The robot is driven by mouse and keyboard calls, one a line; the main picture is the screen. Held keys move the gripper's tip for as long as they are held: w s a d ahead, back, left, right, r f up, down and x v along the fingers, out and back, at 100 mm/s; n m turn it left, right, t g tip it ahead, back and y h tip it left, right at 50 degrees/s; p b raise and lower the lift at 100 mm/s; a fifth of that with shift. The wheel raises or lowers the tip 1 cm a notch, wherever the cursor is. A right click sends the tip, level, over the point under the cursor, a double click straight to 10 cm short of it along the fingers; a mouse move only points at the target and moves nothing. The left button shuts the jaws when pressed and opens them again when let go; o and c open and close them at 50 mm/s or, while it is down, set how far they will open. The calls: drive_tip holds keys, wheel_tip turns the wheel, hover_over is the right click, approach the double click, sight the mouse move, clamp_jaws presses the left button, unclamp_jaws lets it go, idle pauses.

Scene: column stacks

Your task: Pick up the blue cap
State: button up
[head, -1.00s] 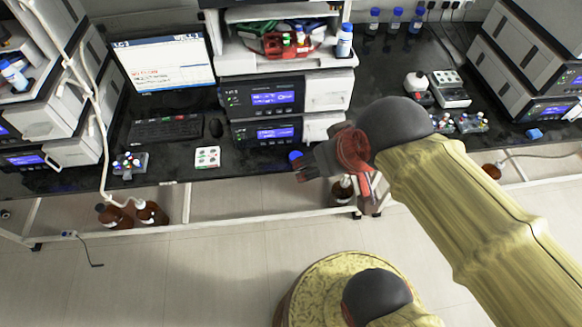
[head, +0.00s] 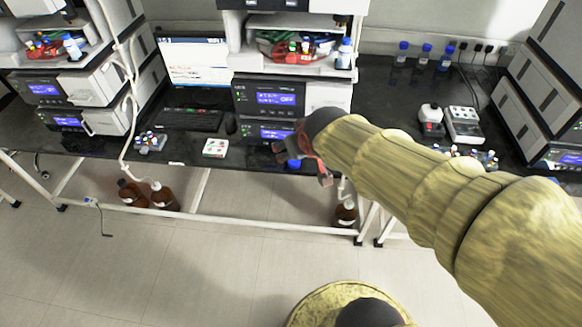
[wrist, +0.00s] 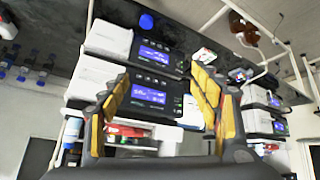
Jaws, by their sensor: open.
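The blue cap (head: 293,163) lies on the black bench top near its front edge, in front of the stacked instruments. In the head view my gripper (head: 302,166) is in front of the cap and partly covers it. In the wrist view the blue cap (wrist: 146,21) is near the top, past the fingertips and not between them. My gripper (wrist: 161,78) has its two yellow-padded fingers spread apart, with nothing held between them. How far the fingers are from the cap is hard to tell.
The instrument stack (head: 270,97) stands just behind the cap. A white tray (head: 215,148) and a vial rack (head: 150,143) are to the left. Brown bottles (head: 162,196) stand below the bench.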

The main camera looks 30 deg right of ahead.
sight(297, 164)
drive_tip(key=w+d+f+t+b, duration=0.2)
drive_tip(key=w+d+f, duration=0.3)
drive_tip(key=w+f, duration=0.3)
drive_tip(key=w+d+f+t+b, duration=0.1)
drive_tip(key=w+d+f+b, duration=0.2)
drive_tip(key=w+d+f, duration=0.5)
wheel_tip(297, 164, down, 18)
drive_tip(key=s+t+y+b, duration=0.1)
drive_tip(key=t+y+b, duration=0.1)
drive_tip(key=t+b, duration=0.15)
drive_tip(key=shift+n, duration=0.3)
drive_tip(key=b+x, duration=0.1)
drive_tip(key=x, duration=0.4)
drive_tip(key=a+b+x, duration=0.1)
drive_tip(key=x, duration=0.1)
drive_tip(key=shift+w+f+b, duration=0.1)
drive_tip(key=shift+f+b, duration=0.2)
drive_tip(key=shift+b, duration=0.05)
drive_tip(key=shift+d+r, duration=0.1)
drive_tip(key=shift+c, duration=1)
drive_tip(key=c, duration=0.7)
